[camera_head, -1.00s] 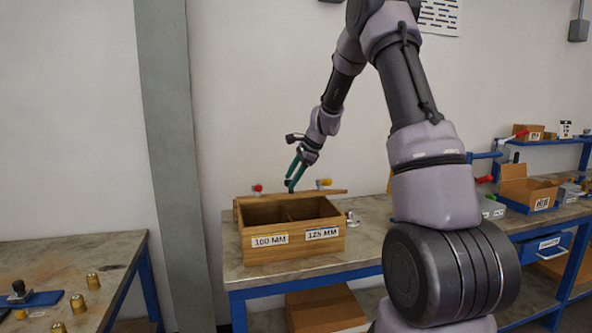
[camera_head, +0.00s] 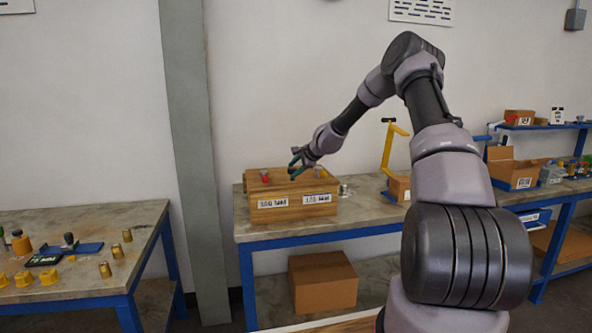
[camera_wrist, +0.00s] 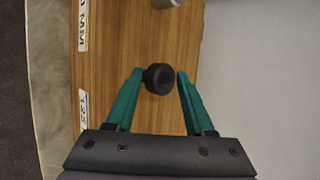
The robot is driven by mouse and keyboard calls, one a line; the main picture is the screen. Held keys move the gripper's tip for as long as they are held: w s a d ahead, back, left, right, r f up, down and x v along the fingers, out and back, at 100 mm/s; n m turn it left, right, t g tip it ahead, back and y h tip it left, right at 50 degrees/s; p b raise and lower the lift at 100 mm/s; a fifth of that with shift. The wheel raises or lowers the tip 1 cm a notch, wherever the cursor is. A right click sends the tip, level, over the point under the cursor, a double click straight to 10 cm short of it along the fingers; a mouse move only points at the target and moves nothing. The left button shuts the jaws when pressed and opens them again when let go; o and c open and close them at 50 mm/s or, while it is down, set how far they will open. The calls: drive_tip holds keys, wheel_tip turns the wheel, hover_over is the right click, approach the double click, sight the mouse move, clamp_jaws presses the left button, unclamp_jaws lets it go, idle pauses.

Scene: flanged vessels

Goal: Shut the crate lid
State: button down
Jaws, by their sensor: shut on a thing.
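The wooden crate (camera_head: 292,210) stands on the workbench, with two white labels on its front. My gripper (camera_head: 293,172) is at the lid's top in the head view. In the wrist view my green-fingered gripper (camera_wrist: 158,75) has its fingers on either side of the knob, shut on it.
A yellow bracket (camera_head: 388,150) and a cardboard box (camera_head: 398,188) stand right of the crate. Another box (camera_head: 322,283) sits on the lower shelf. A second bench (camera_head: 85,225) at the left holds brass and yellow parts. The crate's front edge is clear.

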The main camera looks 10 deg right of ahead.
drive_tip(key=shift+s+f, duration=0.2)
drive_tip(key=shift+f, duration=0.35)
drive_tip(key=shift+s+f, duration=0.15)
drive_tip(key=shift+f, duration=0.4)
drive_tip(key=c, duration=0.9)
unclamp_jaws()
drive_tip(key=shift+c, duration=0.3)
drive_tip(key=shift+s+d+r, duration=0.1)
drive_tip(key=shift+d+r, duration=0.1)
drive_tip(key=shift+d, duration=0.15)
drive_tip(key=r+v, duration=0.1)
drive_tip(key=v, duration=0.9)
drive_tip(key=shift+a+r, duration=0.15)
drive_tip(key=shift+r, duration=0.15)
